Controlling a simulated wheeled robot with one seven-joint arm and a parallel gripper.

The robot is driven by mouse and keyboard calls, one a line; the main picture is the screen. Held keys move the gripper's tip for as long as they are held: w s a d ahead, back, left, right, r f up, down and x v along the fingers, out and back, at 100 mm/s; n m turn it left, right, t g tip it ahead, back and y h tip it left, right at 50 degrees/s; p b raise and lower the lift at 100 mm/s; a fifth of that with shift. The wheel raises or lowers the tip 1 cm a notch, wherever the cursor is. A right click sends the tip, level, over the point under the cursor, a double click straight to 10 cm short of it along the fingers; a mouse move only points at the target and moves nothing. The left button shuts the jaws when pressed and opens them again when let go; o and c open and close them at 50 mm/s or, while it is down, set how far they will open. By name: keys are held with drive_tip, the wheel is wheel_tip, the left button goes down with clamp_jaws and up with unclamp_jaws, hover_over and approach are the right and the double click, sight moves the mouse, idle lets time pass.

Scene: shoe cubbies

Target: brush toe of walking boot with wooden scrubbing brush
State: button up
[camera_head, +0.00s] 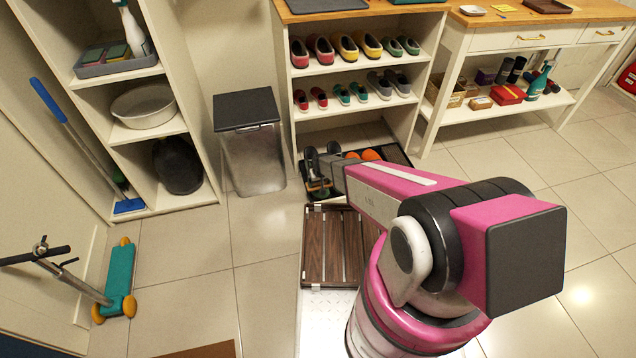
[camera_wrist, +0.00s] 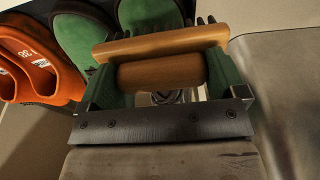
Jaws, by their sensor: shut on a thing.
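My gripper (camera_head: 325,180) is low at the front of the shoe rack, its jaws mostly hidden behind my forearm in the head view. In the wrist view, my gripper (camera_wrist: 165,85) is shut on the wooden scrubbing brush (camera_wrist: 160,72), whose rounded wood lies across between the jaws. The pair of dark footwear, seemingly the walking boots (camera_head: 311,160), is right by my gripper. In the wrist view, rounded green boot parts (camera_wrist: 85,40) are just beyond the brush. Whether bristles touch the toe is hidden.
Orange clogs (camera_head: 371,155) stand beside the boots on a dark mat. A metal bin (camera_head: 250,160) stands just left. A slatted wooden platform (camera_head: 335,245) lies in front. Shoe shelves (camera_head: 350,70) rise behind. The floor at the left and right is mostly clear.

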drive_tip(key=shift+w+d+r, duration=0.1)
drive_tip(key=shift+w+d, duration=0.1)
drive_tip(key=shift+d, duration=0.35)
drive_tip(key=shift+s+d+r, duration=0.1)
drive_tip(key=shift+s+r, duration=0.1)
drive_tip(key=shift+r, duration=1.75)
drive_tip(key=shift+s+r, duration=0.15)
drive_tip(key=shift+r, duration=1.9)
